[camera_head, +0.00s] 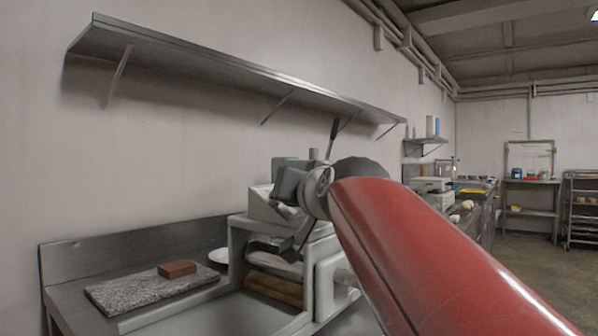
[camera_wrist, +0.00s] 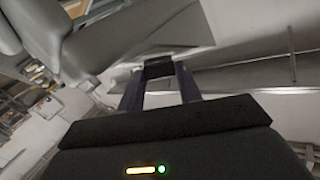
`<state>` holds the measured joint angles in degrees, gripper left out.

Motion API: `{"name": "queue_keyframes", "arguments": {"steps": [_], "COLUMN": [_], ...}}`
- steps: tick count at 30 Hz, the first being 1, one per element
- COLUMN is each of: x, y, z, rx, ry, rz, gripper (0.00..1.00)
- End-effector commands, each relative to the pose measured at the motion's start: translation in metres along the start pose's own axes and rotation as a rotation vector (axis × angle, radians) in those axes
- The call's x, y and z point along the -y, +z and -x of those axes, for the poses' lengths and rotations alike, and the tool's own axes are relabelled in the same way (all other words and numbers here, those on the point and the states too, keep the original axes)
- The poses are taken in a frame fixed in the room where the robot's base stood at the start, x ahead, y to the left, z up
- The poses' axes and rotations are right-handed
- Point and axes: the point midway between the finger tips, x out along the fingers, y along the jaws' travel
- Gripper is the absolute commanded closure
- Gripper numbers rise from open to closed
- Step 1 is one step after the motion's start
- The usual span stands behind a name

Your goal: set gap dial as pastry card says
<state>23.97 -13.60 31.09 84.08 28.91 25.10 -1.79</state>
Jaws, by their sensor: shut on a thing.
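The pale machine (camera_head: 238,262) stands on the steel counter in the head view, partly hidden behind my red arm. My gripper's end is over its top in the head view, but the fingertips cannot be made out there. In the wrist view my gripper (camera_wrist: 159,88) has its two dark fingers on either side of a small dark block (camera_wrist: 158,67), shut on it. I cannot tell whether this block is the gap dial. A dark lever (camera_head: 333,136) rises behind my wrist. I cannot make out a pastry card or any dial marks.
A brown block (camera_head: 177,269) lies on a speckled slab (camera_head: 130,291) left of the machine. A long steel wall shelf (camera_head: 215,66) runs above. Further right are another counter with equipment (camera_head: 432,184) and a wheeled rack (camera_head: 581,210). Floor shows at the far right.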

Motion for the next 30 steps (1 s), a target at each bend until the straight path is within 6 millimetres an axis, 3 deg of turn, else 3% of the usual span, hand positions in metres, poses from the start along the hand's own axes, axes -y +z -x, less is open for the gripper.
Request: {"name": "queue_keyframes", "arguments": {"steps": [1, 12, 30], "x": [0.0012, 0.0048, 0.0071], "y": [-0.0065, -0.0024, -0.0009], "z": [0.0013, -0.0004, -0.0010], "rx": [-0.006, -0.006, -0.001], "ry": [0.038, 0.229, 0.295], "rz": [-0.011, -0.129, -0.175], "gripper": [0.88, 0.88, 0.88]}}
